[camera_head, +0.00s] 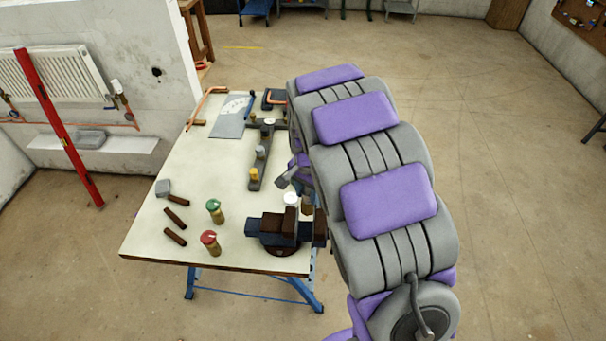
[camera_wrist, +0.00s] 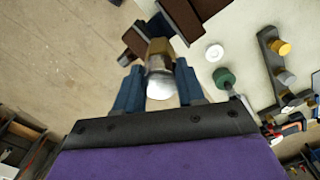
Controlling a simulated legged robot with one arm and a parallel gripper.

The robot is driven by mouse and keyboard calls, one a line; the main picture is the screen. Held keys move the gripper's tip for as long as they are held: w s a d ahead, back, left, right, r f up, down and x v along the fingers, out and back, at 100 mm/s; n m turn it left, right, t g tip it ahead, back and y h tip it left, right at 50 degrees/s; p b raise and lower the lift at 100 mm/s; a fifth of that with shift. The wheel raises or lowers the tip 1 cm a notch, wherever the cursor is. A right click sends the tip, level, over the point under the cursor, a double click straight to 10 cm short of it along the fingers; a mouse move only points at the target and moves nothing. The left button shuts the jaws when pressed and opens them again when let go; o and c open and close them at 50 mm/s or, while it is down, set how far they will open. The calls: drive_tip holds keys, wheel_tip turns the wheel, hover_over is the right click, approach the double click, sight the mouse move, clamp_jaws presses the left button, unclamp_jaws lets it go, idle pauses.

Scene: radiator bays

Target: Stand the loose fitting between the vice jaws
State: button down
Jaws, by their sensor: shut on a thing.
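The loose fitting (camera_wrist: 160,48) has a brass end and a shiny silver end in the wrist view. My gripper (camera_wrist: 159,68) is shut on it, with a blue finger on each side of the silver part. The brass end points to the vice (camera_wrist: 190,14), whose dark brown jaw parts show just above and to the left of it. I cannot tell whether the brass end is between the jaws or only above them. In the head view the vice (camera_head: 278,230) sits at the table's near right corner.
The table (camera_head: 180,205) carries a green-capped piece (camera_head: 214,208), a red-capped piece (camera_head: 209,240), a mallet (camera_head: 166,188) and a rack of fittings (camera_head: 260,160). A white disc (camera_head: 291,199) lies behind the vice. A red bar (camera_head: 58,125) leans near the radiator (camera_head: 62,75).

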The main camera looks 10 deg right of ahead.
sight(303, 205)
drive_tip(key=shift+w+a, duration=0.3)
drive_tip(key=shift+w, duration=0.05)
drive_tip(key=shift+a, duration=0.25)
drive_tip(key=shift+s+a+f, duration=0.15)
drive_tip(key=shift+s+a, duration=0.05)
drive_tip(key=shift+s, duration=0.15)
drive_tip(key=shift+w+d+f+b, duration=0.15)
drive_tip(key=shift+d+f+b, duration=0.5)
drive_tip(key=shift+f, duration=1.15)
drive_tip(key=shift+a+f+b, duration=0.2)
drive_tip(key=shift+a+f, duration=0.05)
drive_tip(key=shift+f, duration=0.35)
drive_tip(key=shift+a+f+b, duration=0.15)
drive_tip(key=shift+a+f, duration=0.1)
drive_tip(key=shift+f, duration=0.3)
drive_tip(key=shift+d+f, duration=0.25)
drive_tip(key=shift+f, duration=0.35)
drive_tip(key=shift+d+f, duration=0.2)
drive_tip(key=shift+f, duration=0.7)
drive_tip(key=shift+a+f, duration=0.1)
drive_tip(key=shift+a, duration=0.1)
